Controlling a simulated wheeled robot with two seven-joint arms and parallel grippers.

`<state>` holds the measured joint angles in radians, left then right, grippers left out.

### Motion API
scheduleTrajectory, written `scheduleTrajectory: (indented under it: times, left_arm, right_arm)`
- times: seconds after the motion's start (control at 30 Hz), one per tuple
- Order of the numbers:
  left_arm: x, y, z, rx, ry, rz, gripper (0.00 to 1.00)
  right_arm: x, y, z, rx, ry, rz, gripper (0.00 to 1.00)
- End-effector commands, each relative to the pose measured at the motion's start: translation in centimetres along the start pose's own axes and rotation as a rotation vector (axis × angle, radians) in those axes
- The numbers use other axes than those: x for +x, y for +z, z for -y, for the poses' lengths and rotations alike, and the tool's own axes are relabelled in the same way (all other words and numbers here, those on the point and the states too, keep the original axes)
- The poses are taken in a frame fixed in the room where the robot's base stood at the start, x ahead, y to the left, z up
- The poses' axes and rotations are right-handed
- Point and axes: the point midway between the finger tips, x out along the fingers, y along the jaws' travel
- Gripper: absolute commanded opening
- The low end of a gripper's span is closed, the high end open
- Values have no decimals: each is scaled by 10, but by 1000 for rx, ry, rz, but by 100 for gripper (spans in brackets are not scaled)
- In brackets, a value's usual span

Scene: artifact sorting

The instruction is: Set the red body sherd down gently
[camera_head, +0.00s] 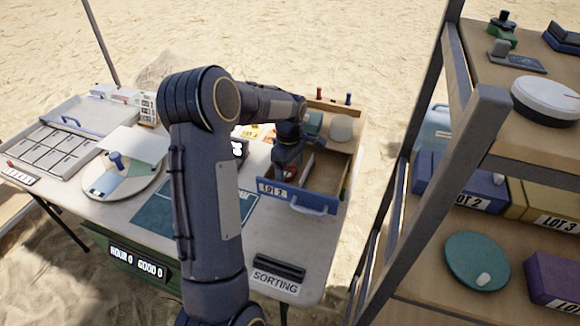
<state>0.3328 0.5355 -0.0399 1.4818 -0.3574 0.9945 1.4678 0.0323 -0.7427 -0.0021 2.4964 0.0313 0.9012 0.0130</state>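My arm rises through the middle of the view and bends right, so my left gripper (284,166) points down into an open wooden box with a blue LOT 2 front (300,201). A small red piece (290,174), which may be the red body sherd, shows at the gripper's lower end inside the box. The fingertips are too small and partly hidden to show whether they grip it or whether it touches the box floor. My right gripper is out of view.
The sorting table (250,240) bears a compartment tray (50,152), a round turntable (118,185) and a teal mat (152,212). A shelf rack (463,137) with boxes stands close on the right.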

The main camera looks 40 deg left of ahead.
Motion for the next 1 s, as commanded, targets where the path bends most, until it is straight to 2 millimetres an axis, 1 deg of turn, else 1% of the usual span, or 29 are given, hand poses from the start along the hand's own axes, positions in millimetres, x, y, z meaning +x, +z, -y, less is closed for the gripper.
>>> scheduleTrajectory:
  times: [0.17,0.27,0.37,0.6,0.7,0.8,1.0]
  left_arm:
    - [0,0,0,0,0,0,80]
    - [-4,0,0,0,2,-1,80]
    - [-16,0,-1,-1,4,-2,80]
    - [-58,0,-1,1,5,-1,80]
    - [-70,0,0,0,2,-1,80]
    - [-76,0,0,0,2,-1,80]
    - [-79,0,0,2,0,0,80]
  right_arm:
    - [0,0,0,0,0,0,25]
    - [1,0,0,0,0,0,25]
    - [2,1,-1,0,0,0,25]
    - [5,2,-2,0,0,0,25]
    - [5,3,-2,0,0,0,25]
    - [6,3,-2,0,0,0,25]
    - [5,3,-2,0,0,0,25]
